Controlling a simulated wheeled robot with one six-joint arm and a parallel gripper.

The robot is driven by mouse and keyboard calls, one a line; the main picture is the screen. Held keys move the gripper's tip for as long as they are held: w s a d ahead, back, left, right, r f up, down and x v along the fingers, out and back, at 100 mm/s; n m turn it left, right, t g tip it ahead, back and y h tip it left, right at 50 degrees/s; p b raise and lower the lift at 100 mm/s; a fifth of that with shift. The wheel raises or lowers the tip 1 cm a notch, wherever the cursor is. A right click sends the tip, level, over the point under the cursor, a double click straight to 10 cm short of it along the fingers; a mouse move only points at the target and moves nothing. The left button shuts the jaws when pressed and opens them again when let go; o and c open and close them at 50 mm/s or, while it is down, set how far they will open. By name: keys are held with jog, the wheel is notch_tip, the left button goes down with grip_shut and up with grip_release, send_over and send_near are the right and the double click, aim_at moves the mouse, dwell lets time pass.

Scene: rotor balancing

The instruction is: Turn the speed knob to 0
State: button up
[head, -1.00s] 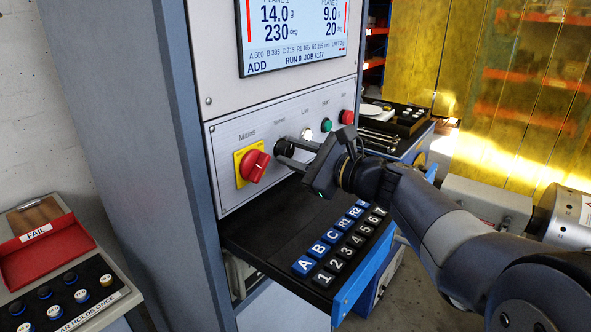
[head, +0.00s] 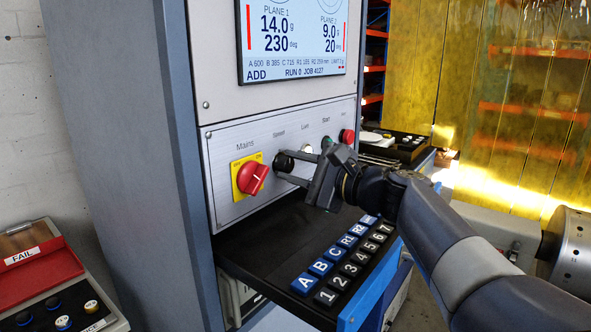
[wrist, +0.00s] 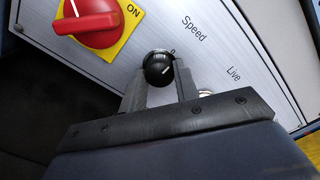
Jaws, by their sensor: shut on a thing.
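The black speed knob (head: 281,162) is on the grey control panel, right of the red Mains switch. It also shows in the wrist view (wrist: 157,66), under the label "Speed", with a short white mark on its face. A small "0" is printed on the panel close to the knob's rim; I cannot tell surely whether the mark lines up with it. My gripper (head: 290,167) is shut on the knob, one finger on each side. In the wrist view, the fingertips (wrist: 160,86) flank the knob and partly hide its lower rim.
The red Mains switch (head: 252,178) on its yellow plate is close on the left. The Live lamp (head: 307,149), green Start button (head: 326,142) and red button (head: 347,136) are to the right. A black keyed shelf (head: 270,245) juts out below the gripper.

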jog(key=o, duration=1)
jog(key=shift+c, duration=0.2)
jog(key=v, duration=1.1)
jog(key=shift+a, duration=0.1)
jog(key=x, duration=1)
jog(key=shift+w+a, duration=0.3)
